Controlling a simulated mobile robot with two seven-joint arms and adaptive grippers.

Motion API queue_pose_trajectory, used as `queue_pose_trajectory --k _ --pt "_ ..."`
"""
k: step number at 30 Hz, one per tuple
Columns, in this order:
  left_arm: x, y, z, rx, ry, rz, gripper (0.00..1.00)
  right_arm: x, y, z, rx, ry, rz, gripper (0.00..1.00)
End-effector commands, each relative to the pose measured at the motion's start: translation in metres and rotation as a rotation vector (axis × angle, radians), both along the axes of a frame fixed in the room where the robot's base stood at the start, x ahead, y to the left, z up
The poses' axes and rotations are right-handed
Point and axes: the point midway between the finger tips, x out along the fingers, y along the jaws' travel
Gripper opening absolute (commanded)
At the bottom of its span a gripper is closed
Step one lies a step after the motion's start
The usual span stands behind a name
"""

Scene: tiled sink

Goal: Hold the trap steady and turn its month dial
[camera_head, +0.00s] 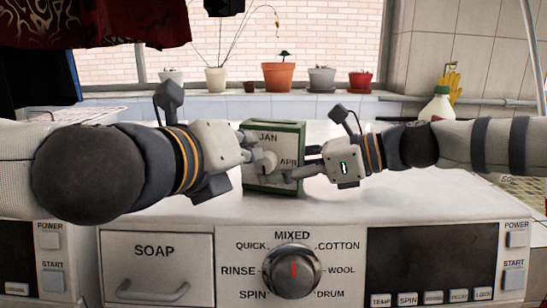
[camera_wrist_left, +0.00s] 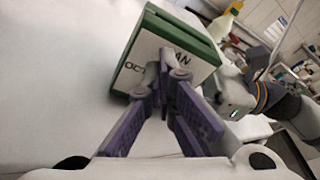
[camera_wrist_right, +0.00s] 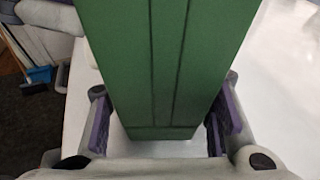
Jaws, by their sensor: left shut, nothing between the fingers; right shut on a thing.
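The trap (camera_head: 287,140) is a green box with a white front, standing upright on the white machine top. JAN and APR show on its front in the head view; OCT shows in the left wrist view (camera_wrist_left: 135,66). My left gripper (camera_head: 258,158) is shut and empty, its fingertips close at the middle of the front. The fingers largely hide the month dial there, and I cannot tell whether they touch it. My right gripper (camera_head: 302,170) is shut on the trap from the right side. In the right wrist view its fingers (camera_wrist_right: 160,118) flank the green body.
The appliance front below has a SOAP drawer (camera_head: 156,265), a large knob (camera_head: 291,271) and a dark panel (camera_head: 432,262). Potted plants (camera_head: 279,77) line the sill behind. A green-capped bottle (camera_head: 437,104) stands beyond my right arm. The white top around the trap is clear.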

Motion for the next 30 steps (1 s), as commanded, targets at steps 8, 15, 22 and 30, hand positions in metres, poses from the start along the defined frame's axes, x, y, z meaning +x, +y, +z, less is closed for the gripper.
queue_pose_trajectory --k 8,15,22,30 --pt "0.0005 -0.0006 -0.0033 0.002 0.007 0.003 0.00 -0.0033 0.0030 0.0017 0.003 0.000 0.012 0.31" --pt "-0.0004 -0.0033 -0.0022 0.001 0.007 0.001 0.00 -0.0040 0.0039 0.0021 0.003 0.001 0.015 0.31" --pt "-0.0005 -0.0032 -0.0015 0.001 0.008 -0.001 0.00 -0.0045 0.0046 0.0024 0.003 0.001 0.017 0.31" --pt "-0.0066 0.0023 0.0066 0.001 0.005 0.000 0.00 -0.0045 0.0044 0.0018 0.002 0.000 0.016 0.31"
